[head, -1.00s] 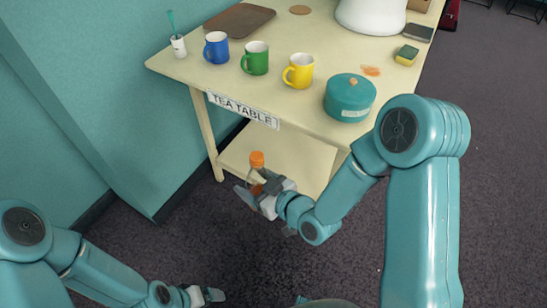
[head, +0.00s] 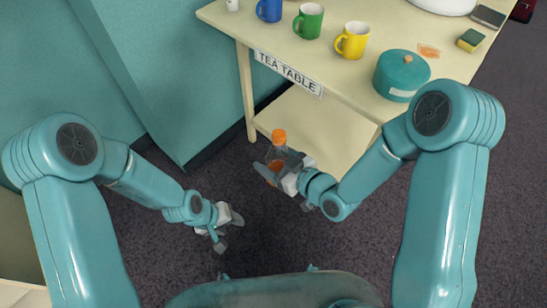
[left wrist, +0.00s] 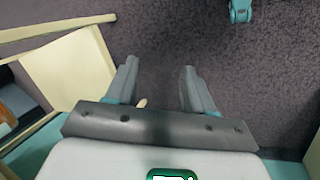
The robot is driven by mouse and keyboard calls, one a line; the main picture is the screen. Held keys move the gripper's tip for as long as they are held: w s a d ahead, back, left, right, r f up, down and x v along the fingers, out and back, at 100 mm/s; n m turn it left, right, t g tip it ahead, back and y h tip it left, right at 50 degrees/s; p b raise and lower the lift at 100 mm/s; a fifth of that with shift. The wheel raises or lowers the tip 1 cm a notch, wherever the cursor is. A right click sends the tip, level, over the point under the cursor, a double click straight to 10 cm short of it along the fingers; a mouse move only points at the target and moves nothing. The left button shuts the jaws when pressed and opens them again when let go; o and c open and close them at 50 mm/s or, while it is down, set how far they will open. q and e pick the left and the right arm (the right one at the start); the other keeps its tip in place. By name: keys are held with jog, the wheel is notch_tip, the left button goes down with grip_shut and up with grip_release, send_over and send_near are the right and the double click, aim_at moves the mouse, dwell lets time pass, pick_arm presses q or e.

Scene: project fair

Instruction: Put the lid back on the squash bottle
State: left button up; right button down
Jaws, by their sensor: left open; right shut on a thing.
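The tea table (head: 345,72) stands behind the bottle, with a lower shelf (head: 315,140). On its top are a blue mug (head: 269,10), a green mug (head: 308,20), a yellow mug (head: 352,40), a teal pot (head: 401,75) and a sponge (head: 470,40). Carpet around my grippers is clear.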

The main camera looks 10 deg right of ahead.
pick_arm(q)
jog(key=w+d+r+n, duration=0.1)
jog(key=w+d+r, duration=0.4)
jog(key=w+r, duration=0.4)
notch_tip(320, 180, up, 28)
jog(key=n+y, duration=0.4)
jog(key=n, duration=0.1)
send_over(279, 134)
jog(key=shift+r+g, duration=0.1)
jog(key=shift+g, duration=0.3)
jog(key=shift+f, duration=4.05)
